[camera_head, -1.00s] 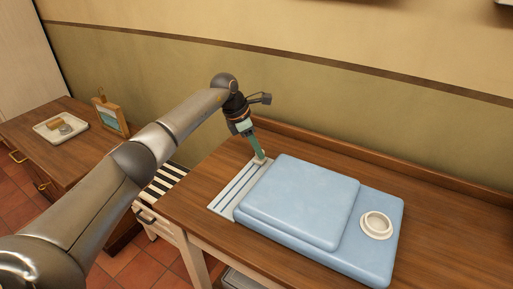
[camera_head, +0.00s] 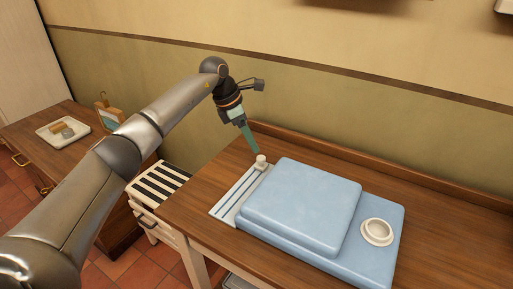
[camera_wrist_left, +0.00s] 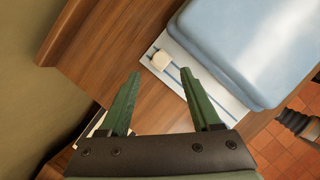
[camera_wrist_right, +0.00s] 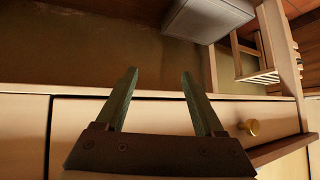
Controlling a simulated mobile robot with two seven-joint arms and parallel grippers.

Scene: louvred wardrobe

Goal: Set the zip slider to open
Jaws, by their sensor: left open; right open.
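The zip slider is a small cream knob (camera_head: 261,161) at the far end of a pale strip with blue lines (camera_head: 232,203), along the left edge of a blue folded pad (camera_head: 300,205) on the wooden table. In the left wrist view the knob (camera_wrist_left: 160,60) sits beyond the fingertips, on the strip (camera_wrist_left: 228,98). My left gripper (camera_head: 256,151) is open and empty, just above and behind the knob, apart from it. It also shows in the left wrist view (camera_wrist_left: 160,72). My right gripper (camera_wrist_right: 158,72) is open and empty, in front of a cream drawer front, away from the table top.
A white ring (camera_head: 377,231) lies on the pad's right part. A side table at left holds a tray (camera_head: 62,132) and a picture frame (camera_head: 109,117). A striped stool (camera_head: 160,184) stands between the tables. In the right wrist view a drawer has a brass knob (camera_wrist_right: 250,127).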

